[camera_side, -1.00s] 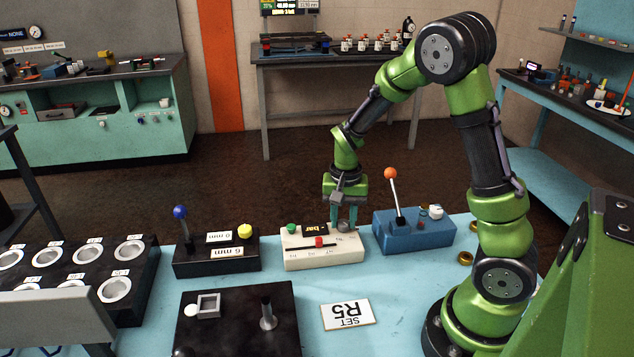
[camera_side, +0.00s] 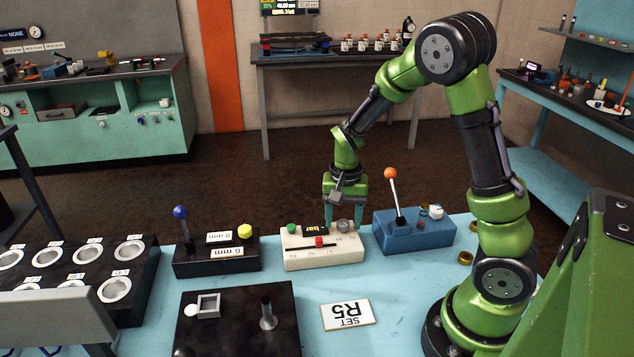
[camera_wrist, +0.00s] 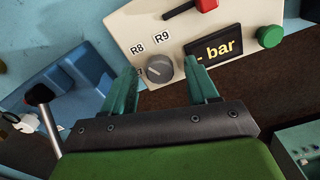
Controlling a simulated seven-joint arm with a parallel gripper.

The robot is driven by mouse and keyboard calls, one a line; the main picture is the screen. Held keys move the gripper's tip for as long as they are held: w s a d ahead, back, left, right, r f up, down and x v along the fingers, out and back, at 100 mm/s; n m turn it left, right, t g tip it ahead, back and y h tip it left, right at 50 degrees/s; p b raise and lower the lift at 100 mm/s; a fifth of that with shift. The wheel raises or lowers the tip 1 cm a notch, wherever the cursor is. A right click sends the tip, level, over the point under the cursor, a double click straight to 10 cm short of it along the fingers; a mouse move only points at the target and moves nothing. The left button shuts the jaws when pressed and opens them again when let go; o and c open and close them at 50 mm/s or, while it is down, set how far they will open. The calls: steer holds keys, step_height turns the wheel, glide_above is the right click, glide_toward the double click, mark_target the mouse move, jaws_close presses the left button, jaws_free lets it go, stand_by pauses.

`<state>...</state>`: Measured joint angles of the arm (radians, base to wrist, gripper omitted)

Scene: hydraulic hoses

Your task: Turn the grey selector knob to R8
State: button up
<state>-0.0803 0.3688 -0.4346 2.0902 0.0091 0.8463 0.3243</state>
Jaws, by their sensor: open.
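The grey selector knob (camera_side: 344,226) is at the right end of the white box (camera_side: 322,255). In the wrist view the knob (camera_wrist: 158,70) has a light mark towards its left side; I cannot tell its exact setting. The R8 label (camera_wrist: 137,50) and R9 label (camera_wrist: 162,40) lie above it there, and another label at its left is partly hidden by a finger. My gripper (camera_side: 344,218) is open, just over the knob. In the wrist view its fingers (camera_wrist: 163,78) stand apart on either side of the knob, not touching it.
The white box also has a red slider (camera_side: 319,242), a green button (camera_side: 291,229) and a "bar" display (camera_wrist: 217,47). A blue box with an orange-tipped lever (camera_side: 391,173) stands close at right. A black box (camera_side: 216,255) stands at left.

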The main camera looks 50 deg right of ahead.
mark_target(342, 221)
step_height(342, 221, up, 17)
stand_by(0.4)
steer(key=shift+f, duration=0.1)
steer(key=s+a+r+n+t+y, duration=0.2)
steer(key=s+a+n+t, duration=0.5)
steer(key=s+a, duration=0.3)
steer(key=a+n, duration=0.1)
steer(key=a, duration=0.2)
steer(key=shift+a+r, duration=0.2)
steer(key=shift+a, duration=0.15)
